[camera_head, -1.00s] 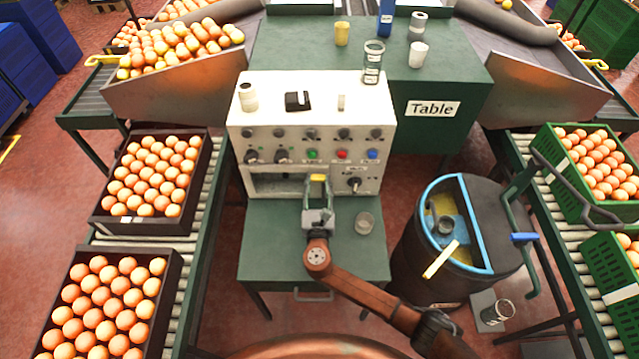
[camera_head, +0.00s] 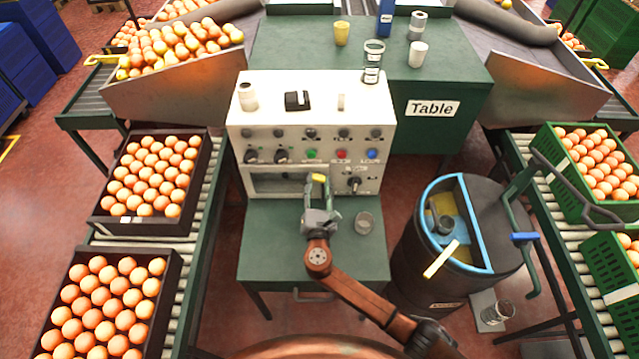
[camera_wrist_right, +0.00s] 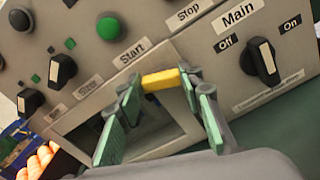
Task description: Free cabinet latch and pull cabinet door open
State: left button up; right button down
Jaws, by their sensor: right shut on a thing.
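The white control cabinet (camera_head: 310,115) stands on a green table, with knobs and buttons on its front. A framed panel with a window-like recess (camera_head: 275,182) is low on that front. A small yellow latch handle (camera_head: 319,178) is at the panel's right end; it also shows in the right wrist view (camera_wrist_right: 162,79), close to the frame's upper edge. My right gripper (camera_head: 318,190) is shut on the yellow handle, its green-padded fingers (camera_wrist_right: 160,95) on either side. I cannot tell whether the door is ajar. My left gripper is not in view.
A glass (camera_head: 364,223) stands on the green table (camera_head: 260,240), close right of my gripper. A blue-rimmed dark barrel (camera_head: 410,250) stands to the right. A Main switch (camera_wrist_right: 262,62) sits right of the panel.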

jog(key=shift+d+m+b, duration=0.15)
jog(key=shift+m+b, duration=0.15)
jog(key=shift+m, duration=1.1)
